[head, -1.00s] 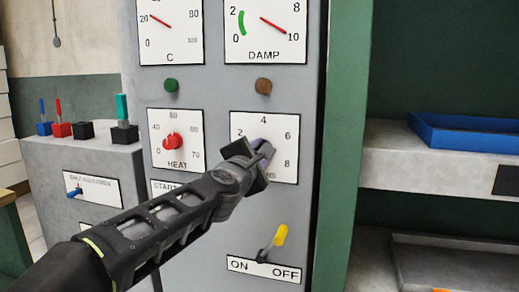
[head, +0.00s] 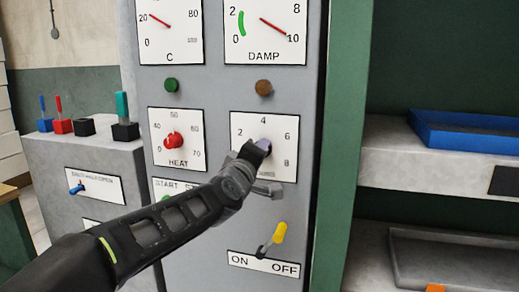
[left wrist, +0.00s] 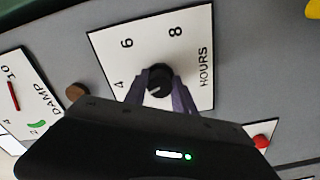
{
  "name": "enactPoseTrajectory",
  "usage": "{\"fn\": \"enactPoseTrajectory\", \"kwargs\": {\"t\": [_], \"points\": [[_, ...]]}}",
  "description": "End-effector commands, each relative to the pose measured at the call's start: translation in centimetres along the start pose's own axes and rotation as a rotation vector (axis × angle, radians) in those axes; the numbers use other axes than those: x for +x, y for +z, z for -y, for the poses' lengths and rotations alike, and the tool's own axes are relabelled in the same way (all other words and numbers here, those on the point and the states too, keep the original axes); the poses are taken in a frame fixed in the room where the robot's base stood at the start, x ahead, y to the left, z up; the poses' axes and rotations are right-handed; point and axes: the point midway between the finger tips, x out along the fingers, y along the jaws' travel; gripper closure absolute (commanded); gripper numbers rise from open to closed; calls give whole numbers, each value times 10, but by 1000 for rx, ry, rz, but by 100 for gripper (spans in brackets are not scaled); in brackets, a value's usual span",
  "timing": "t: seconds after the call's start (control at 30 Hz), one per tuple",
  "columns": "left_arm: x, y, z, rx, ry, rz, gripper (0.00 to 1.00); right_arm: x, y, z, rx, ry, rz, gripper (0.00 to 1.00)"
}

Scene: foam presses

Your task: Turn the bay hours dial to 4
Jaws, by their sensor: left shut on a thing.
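The hours dial is a white plate (head: 285,122) on the grey press panel, numbered 2, 4, 6 and 8, with 4 at the top in the head view. In the left wrist view its black knob (left wrist: 159,80) sits between the two purple fingers of my left gripper (left wrist: 158,92), which is shut on it. In the head view my left gripper (head: 262,146) covers most of the knob and the lower part of the plate. Which number the knob points at cannot be told. My right gripper is not in view.
The red heat knob (head: 173,141) is left of the hours dial. A yellow-handled ON/OFF lever (head: 279,233) stands below it. A brown lamp (head: 264,87) and the damp gauge (head: 265,30) are above. Shelves with a blue tray (head: 465,133) are at the right.

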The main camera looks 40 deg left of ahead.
Motion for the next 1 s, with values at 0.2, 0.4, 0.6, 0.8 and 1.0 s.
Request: {"fn": "enactPoseTrajectory", "kwargs": {"t": [0.2, 0.4, 0.6, 0.8, 1.0], "points": [[0, 1, 0, 158, -2, 3, 100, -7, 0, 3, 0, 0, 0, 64], [0, 1, 1, 245, -2, 3, 100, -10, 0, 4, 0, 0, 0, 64], [0, 1, 1, 279, -2, 3, 100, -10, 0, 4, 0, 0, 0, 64], [0, 1, 2, 281, -2, 3, 100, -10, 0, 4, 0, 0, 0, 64], [0, 1, 2, 280, -2, 3, 65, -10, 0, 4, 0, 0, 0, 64]]}}
